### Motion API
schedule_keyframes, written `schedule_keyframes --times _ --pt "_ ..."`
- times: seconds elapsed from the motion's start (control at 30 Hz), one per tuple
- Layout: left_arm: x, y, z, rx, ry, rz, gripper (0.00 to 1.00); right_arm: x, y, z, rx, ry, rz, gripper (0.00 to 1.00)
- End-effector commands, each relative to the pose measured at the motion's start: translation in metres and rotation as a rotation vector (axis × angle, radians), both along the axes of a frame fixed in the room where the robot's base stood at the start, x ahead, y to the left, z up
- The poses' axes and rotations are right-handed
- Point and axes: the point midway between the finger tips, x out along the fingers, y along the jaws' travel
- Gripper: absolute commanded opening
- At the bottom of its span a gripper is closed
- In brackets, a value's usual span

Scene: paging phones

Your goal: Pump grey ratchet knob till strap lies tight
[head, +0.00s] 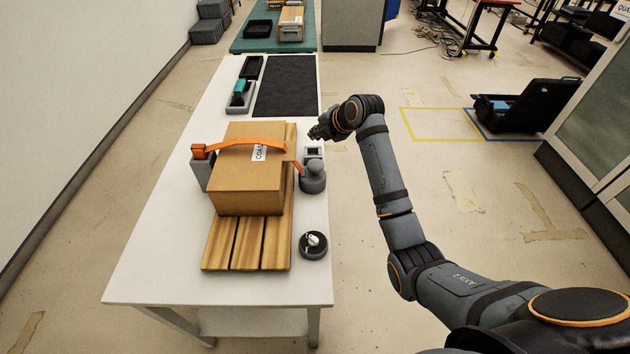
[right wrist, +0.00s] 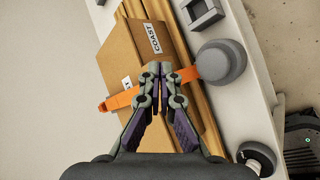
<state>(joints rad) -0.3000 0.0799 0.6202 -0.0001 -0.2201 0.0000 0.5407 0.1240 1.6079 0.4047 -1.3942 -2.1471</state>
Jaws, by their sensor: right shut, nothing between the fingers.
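A brown cardboard box (head: 240,185) sits on a slatted wooden pallet (head: 222,245) on the white table. An orange strap (head: 235,141) runs across the box from a grey post (head: 203,172) at the left to the right side, and it bows upward over the box top. The grey ratchet knob (head: 313,178) stands just right of the box; in the right wrist view (right wrist: 222,62) it is a round grey ball beside the strap. My right gripper (head: 318,132) is shut and empty, above and beyond the knob, its tips (right wrist: 160,70) apart from it. My left gripper is out of view.
A small grey bracket (head: 313,152) is behind the knob. A dark round dish with a white item (head: 313,245) is near the table's right edge. A black mat (head: 285,88) and a tray with a teal-handled tool (head: 240,95) lie farther back. The left front tabletop is clear.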

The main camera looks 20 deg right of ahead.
Motion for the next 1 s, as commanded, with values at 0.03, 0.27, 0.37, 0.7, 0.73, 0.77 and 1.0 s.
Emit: schedule_keyframes --times 0.03,0.27,0.37,0.7,0.73,0.77,1.0 --pt "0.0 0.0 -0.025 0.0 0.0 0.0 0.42 -0.001 0.0 -0.008 -0.082 -0.04 0.077 0.0" --pt "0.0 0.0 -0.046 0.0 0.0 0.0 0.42 -0.007 -0.002 0.008 -0.334 -0.133 0.304 0.0" --pt "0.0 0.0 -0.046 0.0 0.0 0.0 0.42 -0.008 -0.002 0.011 -0.36 -0.139 0.327 0.0" --pt "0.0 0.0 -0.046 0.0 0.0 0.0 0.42 -0.008 -0.002 0.01 -0.358 -0.139 0.327 0.0" --pt "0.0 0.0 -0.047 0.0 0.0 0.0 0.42 -0.008 -0.002 0.009 -0.358 -0.139 0.327 0.0" --pt "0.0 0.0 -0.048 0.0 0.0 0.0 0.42 -0.008 -0.002 0.007 -0.358 -0.139 0.327 0.0" --pt "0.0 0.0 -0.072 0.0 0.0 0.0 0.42 -0.008 -0.002 -0.017 -0.358 -0.138 0.326 0.0"
